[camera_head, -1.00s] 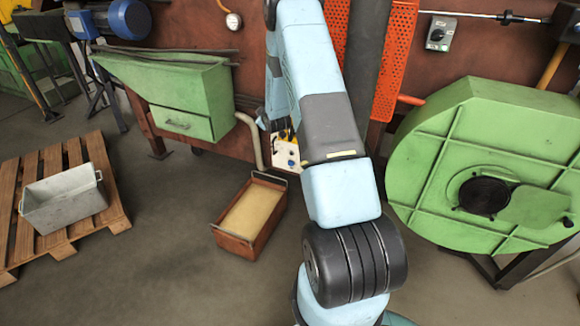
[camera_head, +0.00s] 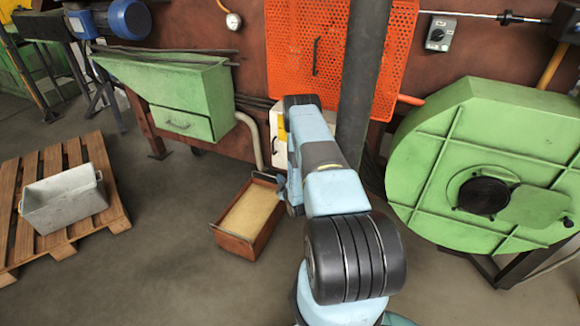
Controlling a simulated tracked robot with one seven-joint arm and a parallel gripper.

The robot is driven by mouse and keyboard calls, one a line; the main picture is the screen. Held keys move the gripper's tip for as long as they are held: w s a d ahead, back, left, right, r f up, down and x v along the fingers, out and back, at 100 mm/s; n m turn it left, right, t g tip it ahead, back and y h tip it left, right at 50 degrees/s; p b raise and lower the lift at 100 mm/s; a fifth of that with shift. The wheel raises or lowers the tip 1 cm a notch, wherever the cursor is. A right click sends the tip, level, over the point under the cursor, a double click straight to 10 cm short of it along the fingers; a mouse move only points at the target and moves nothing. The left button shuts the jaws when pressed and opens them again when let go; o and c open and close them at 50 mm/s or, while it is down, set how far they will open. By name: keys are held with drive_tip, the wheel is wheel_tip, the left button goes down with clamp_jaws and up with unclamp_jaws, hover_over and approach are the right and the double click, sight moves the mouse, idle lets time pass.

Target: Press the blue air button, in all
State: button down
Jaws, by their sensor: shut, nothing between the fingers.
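A cream control box (camera_head: 277,150) stands at the wall, left of the dark vertical pipe. Only its left part shows, because my arm covers the rest. The blue air button cannot be seen now; my arm hides that side of the box. My arm rises from the bottom and folds over at a dark joint in front of the box. My gripper is hidden behind my own arm links, so I cannot see its fingers or whether it touches anything.
A brown sand box (camera_head: 233,245) sits on the floor left of my arm. A green round housing (camera_head: 425,180) stands at right, a green hopper (camera_head: 185,95) at left. An orange mesh guard (camera_head: 300,60) is behind. A grey bin (camera_head: 62,212) rests on a pallet (camera_head: 115,222).

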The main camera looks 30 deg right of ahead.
drive_tip(key=shift+s+f, duration=0.35)
drive_tip(key=shift+f, duration=0.1)
drive_tip(key=shift+d, duration=0.1)
